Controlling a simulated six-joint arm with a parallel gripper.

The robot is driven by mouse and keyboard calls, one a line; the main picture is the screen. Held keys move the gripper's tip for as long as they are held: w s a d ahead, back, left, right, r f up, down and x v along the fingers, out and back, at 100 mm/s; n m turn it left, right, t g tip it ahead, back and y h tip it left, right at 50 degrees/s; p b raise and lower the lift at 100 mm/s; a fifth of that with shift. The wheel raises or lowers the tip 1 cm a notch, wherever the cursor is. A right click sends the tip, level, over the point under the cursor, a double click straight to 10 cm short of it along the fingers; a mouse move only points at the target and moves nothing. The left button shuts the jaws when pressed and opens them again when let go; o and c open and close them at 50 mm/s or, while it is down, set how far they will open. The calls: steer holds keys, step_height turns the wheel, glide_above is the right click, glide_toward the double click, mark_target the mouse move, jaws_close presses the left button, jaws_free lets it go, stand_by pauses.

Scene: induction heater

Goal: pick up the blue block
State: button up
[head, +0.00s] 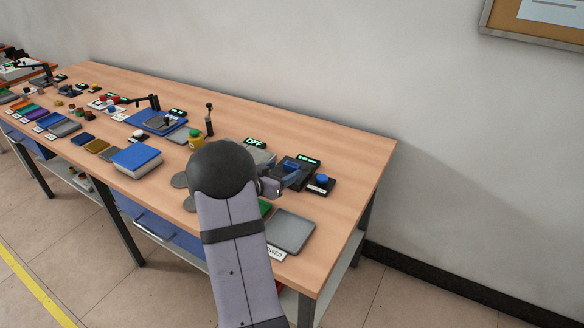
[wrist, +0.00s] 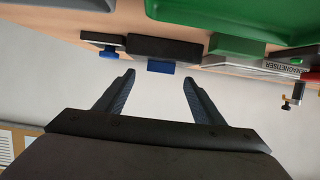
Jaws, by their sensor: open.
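A small blue block (head: 291,166) sits on a dark device with a lit readout at the right part of the bench. In the wrist view, which looks upside down, the blue block (wrist: 161,68) shows against the dark device (wrist: 165,48). My gripper (wrist: 158,79) is open and empty. In the picture, the block appears between the two fingertips and just beyond them, with a gap on each side. I cannot tell the remaining distance in depth. In the head view my gripper (head: 279,184) is partly hidden by my arm, close to the device's near left side.
A blue knob on a small dark box (head: 321,184) stands right beside the device. A grey tray (head: 292,232) and a partly hidden green tray (wrist: 225,12) lie nearer the bench front. A unit reading OFF (head: 256,143) stands behind my arm. The bench's right end is clear.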

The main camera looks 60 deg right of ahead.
mark_target(292, 164)
steer(key=shift+p+x, duration=0.3)
steer(key=shift+x, duration=2.25)
steer(key=shift+r, duration=0.1)
steer(key=c, duration=1.4)
steer(key=shift+r, duration=0.1)
